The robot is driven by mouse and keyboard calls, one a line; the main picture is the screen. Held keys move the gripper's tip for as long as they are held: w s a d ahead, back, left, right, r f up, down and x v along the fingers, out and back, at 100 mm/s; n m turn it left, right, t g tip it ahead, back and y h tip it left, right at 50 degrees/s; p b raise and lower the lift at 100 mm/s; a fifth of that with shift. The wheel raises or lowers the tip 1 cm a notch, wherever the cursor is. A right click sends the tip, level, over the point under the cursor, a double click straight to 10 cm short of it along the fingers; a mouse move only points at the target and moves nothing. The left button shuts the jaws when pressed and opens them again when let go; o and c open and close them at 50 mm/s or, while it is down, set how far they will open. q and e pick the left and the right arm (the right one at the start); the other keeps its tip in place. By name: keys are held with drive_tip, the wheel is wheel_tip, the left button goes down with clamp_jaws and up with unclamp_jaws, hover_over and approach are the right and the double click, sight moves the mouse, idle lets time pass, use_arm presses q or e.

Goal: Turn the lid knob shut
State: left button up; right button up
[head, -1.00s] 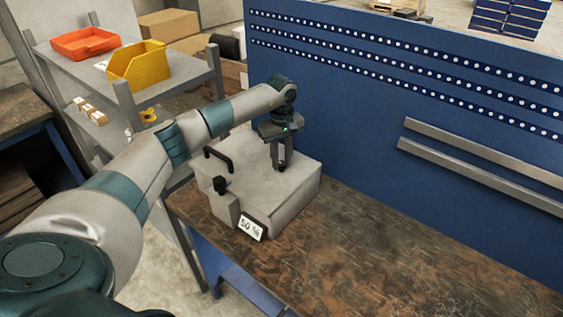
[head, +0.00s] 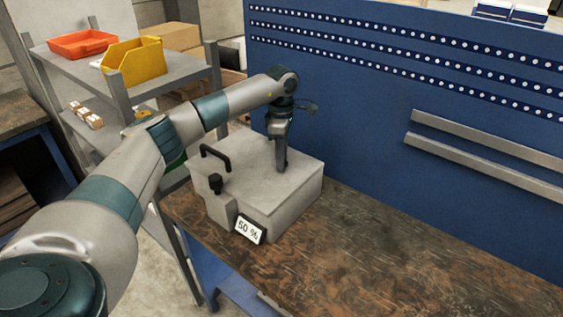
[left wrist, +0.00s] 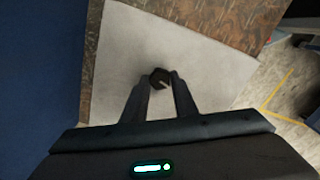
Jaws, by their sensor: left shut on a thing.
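A grey box with a flat lid (head: 262,176) stands on the workbench against the blue panel. My left gripper (head: 281,169) points straight down at the far part of the lid. In the left wrist view my left gripper (left wrist: 160,82) has its fingertips closed on a small dark knob (left wrist: 159,77) on the pale lid top. In the head view the fingers hide this knob. A black handle (head: 216,155) and another dark knob (head: 215,183) sit at the box's left side. A display on the front (head: 249,231) reads 50 %. My right gripper is not in view.
The brown workbench top (head: 400,260) is clear to the right of the box. The blue perforated panel (head: 350,120) rises behind it. A grey shelf at left holds a yellow bin (head: 133,62) and a red tray (head: 83,44).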

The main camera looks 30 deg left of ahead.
use_arm(q)
drive_tip(key=shift+n+b, duration=0.6)
drive_tip(key=shift+n, duration=1)
drive_tip(key=shift+r, duration=0.1)
drive_tip(key=o, duration=1.1)
drive_tip(key=shift+r, duration=0.1)
